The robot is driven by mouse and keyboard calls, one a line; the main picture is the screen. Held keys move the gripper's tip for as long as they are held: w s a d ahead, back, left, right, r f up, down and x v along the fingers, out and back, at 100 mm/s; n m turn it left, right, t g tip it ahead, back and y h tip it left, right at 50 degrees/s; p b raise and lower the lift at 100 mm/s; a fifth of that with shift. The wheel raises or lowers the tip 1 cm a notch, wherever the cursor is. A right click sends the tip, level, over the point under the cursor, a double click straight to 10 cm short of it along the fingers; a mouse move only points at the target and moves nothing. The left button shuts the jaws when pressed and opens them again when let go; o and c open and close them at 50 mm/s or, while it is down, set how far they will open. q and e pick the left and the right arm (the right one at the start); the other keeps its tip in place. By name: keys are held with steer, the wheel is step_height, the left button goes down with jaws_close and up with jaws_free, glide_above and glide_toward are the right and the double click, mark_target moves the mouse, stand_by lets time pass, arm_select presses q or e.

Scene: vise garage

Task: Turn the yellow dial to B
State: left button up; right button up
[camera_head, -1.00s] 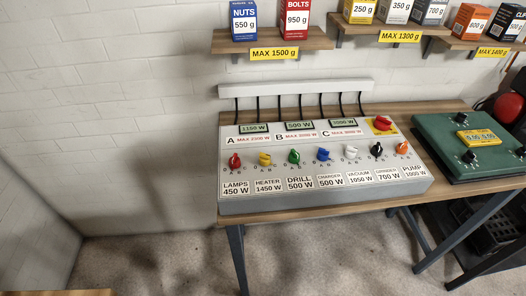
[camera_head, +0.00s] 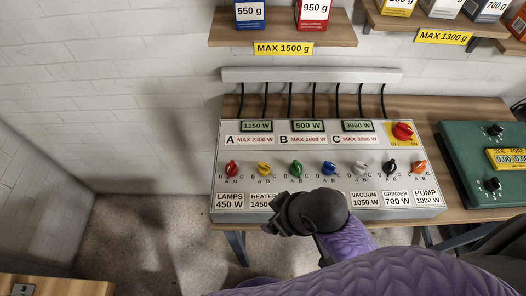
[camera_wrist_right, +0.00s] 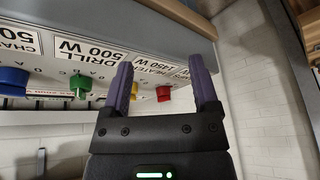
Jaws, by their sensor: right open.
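The yellow dial (camera_head: 263,169) sits second from left in the row of dials on the grey control panel (camera_head: 430,212). Letters surround each dial; I cannot tell which one the yellow dial points to. My right gripper (camera_head: 283,206) is in front of the panel, below and apart from the dials, partly covering the lower labels. In the right wrist view my right gripper (camera_wrist_right: 159,66) is open and empty. The yellow dial (camera_wrist_right: 134,89) there is partly hidden behind the left finger, and the red dial (camera_wrist_right: 163,93) shows between the fingers. My left gripper is not in view.
Green (camera_head: 295,168), blue (camera_head: 328,168) and further dials stand close to the right of the yellow one; a red dial (camera_head: 231,168) is at its left. A red switch (camera_head: 403,131) is at the panel's upper right. Shelves (camera_head: 285,41) hang above.

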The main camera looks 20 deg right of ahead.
steer(key=w+a+n, duration=0.1)
steer(key=w+a+r+n+y, duration=0.1)
steer(key=a+n, duration=0.1)
steer(key=w+a+r+n+y, duration=0.1)
steer(key=a+n, duration=0.1)
steer(key=shift+w+r, duration=0.15)
steer(key=shift+w, duration=0.2)
steer(key=w+n+g, duration=0.1)
steer(key=n, duration=0.1)
steer(key=w+r+n, duration=0.1)
steer(key=n, duration=0.1)
steer(key=shift+a+g+y, duration=0.15)
steer(key=shift+g+y, duration=0.25)
steer(key=n+g+h, duration=0.1)
steer(key=n, duration=0.1)
glide_toward(266, 164)
steer(key=b+x, duration=0.1)
steer(key=x, duration=0.9)
steer(key=shift+b, duration=0.35)
arm_select(q)
steer(key=shift+s+f, duration=0.15)
steer(key=shift+f, duration=0.65)
arm_select(e)
steer(key=shift+s, duration=0.1)
steer(key=c, duration=0.7)
arm_select(q)
steer(key=shift+a, duration=0.45)
arm_select(e)
jaws_close()
